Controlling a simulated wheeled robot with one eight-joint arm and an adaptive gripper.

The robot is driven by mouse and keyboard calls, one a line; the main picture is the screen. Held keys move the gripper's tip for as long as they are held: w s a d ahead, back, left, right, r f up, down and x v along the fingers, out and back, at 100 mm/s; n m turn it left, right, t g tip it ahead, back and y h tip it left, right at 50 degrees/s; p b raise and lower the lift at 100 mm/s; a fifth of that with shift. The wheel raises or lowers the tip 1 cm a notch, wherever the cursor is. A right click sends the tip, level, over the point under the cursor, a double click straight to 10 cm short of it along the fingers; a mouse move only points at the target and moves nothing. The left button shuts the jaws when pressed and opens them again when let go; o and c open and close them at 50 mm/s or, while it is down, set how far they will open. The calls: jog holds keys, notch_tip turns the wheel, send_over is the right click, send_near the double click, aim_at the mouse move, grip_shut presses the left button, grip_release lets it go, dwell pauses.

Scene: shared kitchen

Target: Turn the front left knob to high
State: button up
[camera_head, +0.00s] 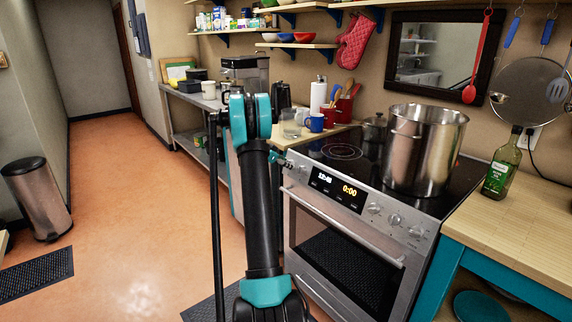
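The stove (402,252) stands right of my arm, with a steel front panel that slants from upper left to lower right. The panel's left end, where the left knobs sit, is small and partly covered by my arm. I cannot make out the front left knob or its setting clearly. What seems to be my gripper (280,160) shows as a small dark and teal part just right of my arm, close to the panel's left end. Whether it touches a knob, and whether its fingers are open, cannot be seen.
Several knobs, one of them here (374,208), sit right of the lit display (338,190). A large steel pot (420,155) stands on the right of the cooktop, with a small lidded pot (375,127) behind. A green bottle (500,170) stands on the right counter (520,215).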

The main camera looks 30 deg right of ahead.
jog(key=v, duration=1.2)
dwell(0.4)
jog(key=s+a+f+n+t+y, duration=0.1)
jog(key=s+a+n+y, duration=0.3)
jog(key=s+a, duration=0.65)
jog(key=s+a+f+n+t+y, duration=0.1)
jog(key=s+a+n, duration=0.55)
jog(key=a, duration=0.65)
jog(key=s+a+f+n+y, duration=0.3)
jog(key=s+a, duration=0.5)
jog(key=s, duration=0.3)
jog(key=s+a+f+n+t+y, duration=0.1)
jog(key=s+a+f+n+y, duration=0.1)
jog(key=s+a+f+n, duration=0.3)
jog(key=s+a+f, duration=0.1)
jog(key=s+a, duration=0.3)
jog(key=s, duration=0.2)
jog(key=shift+s+a+f+n+y, duration=0.2)
jog(key=shift+s+n+y, duration=0.15)
jog(key=shift+y, duration=0.05)
